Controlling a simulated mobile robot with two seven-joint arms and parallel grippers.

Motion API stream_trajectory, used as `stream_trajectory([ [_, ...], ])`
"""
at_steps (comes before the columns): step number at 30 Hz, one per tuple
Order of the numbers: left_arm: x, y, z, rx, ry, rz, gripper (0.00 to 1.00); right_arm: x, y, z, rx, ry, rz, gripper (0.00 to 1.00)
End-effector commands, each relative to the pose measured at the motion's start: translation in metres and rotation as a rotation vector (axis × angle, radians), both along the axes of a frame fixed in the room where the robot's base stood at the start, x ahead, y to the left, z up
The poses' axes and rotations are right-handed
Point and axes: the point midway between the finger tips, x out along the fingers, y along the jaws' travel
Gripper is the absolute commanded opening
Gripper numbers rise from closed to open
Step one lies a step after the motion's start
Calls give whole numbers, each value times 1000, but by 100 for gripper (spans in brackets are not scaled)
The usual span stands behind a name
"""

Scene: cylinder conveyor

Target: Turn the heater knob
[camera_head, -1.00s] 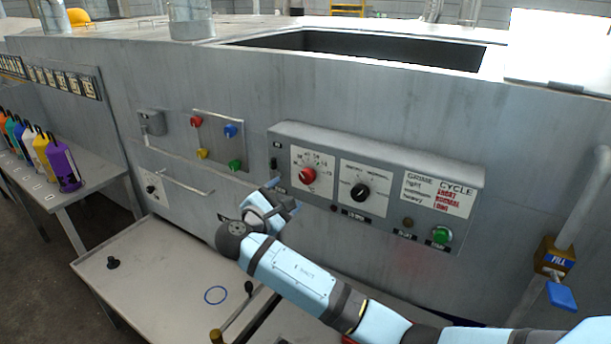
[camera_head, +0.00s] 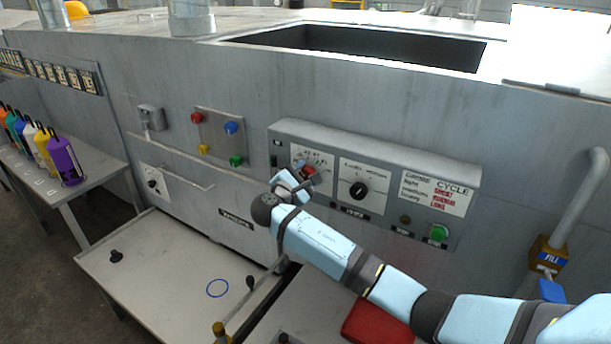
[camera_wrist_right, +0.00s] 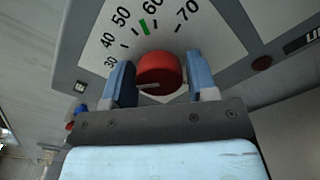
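The heater knob (camera_wrist_right: 158,72) is red and round, with a white pointer line toward the lower left of its dial in the right wrist view. The dial (camera_wrist_right: 190,30) carries numbers from 30 to 70 and a green mark between 50 and 60. My right gripper (camera_wrist_right: 161,68) has one finger on each side of the knob, with a narrow gap visible on the right. In the head view, my right gripper (camera_head: 300,180) is at the control panel and partly covers the knob (camera_head: 309,170). My left gripper is not in view.
A black knob (camera_head: 358,190) sits right of the heater knob, then a green button (camera_head: 438,232). Coloured buttons are on a plate (camera_head: 214,125) to the left. A table (camera_head: 165,262) stands below, with a lever (camera_head: 245,300) near its right edge.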

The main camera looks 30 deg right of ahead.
Motion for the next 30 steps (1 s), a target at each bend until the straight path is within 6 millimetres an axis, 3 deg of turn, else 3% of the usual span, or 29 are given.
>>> stream_trajectory([
  [1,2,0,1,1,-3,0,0,0,0,0,0,0,0,42],
  [4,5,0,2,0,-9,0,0,0,0,0,0,0,0,20],
  [16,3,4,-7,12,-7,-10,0,0,1,-3,32,-51,1,20],
  [30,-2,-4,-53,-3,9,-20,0,0,2,-6,223,-374,0,20],
])
